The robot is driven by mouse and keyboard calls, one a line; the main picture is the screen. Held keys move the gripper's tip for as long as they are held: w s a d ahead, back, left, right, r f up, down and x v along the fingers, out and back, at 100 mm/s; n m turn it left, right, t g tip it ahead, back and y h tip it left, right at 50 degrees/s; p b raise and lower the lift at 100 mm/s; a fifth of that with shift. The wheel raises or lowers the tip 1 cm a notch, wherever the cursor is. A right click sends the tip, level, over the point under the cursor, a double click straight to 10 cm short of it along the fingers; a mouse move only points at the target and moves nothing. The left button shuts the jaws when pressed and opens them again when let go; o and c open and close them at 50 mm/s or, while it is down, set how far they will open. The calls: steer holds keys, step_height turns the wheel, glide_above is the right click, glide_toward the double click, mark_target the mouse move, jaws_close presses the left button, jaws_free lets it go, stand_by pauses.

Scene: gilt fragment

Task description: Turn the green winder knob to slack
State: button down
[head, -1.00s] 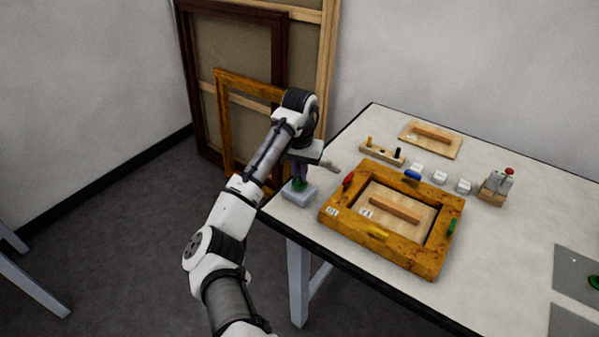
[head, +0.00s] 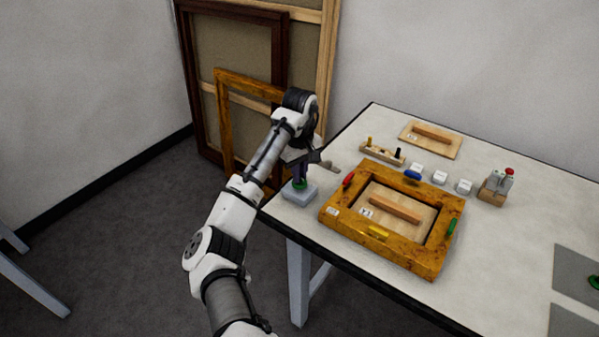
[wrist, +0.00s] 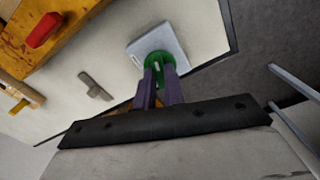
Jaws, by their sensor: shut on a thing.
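The green winder knob (head: 300,185) sits on a pale grey block (head: 300,196) at the table's near left corner. In the wrist view the knob (wrist: 161,61) shows as a green disc on the block (wrist: 152,40), with a small pale mark on it. My gripper (head: 300,180) points down at the knob from above. In the wrist view its two purple fingers (wrist: 159,80) are closed in on the knob's middle. The fingers hide the knob's grip and part of the disc.
A wooden frame (head: 336,213) with coloured clips lies right of the block. White cubes (head: 440,178), a peg rack (head: 382,153) and a red-topped device (head: 495,187) stand behind. The table edge runs close to the block.

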steer(key=n, duration=0.5)
steer(key=shift+r+n, duration=0.1)
steer(key=shift+n, duration=0.3)
steer(key=n, duration=1)
steer(key=shift+n, duration=2)
steer(key=c, duration=1.5)
jaws_free()
steer(key=shift+a, duration=0.1)
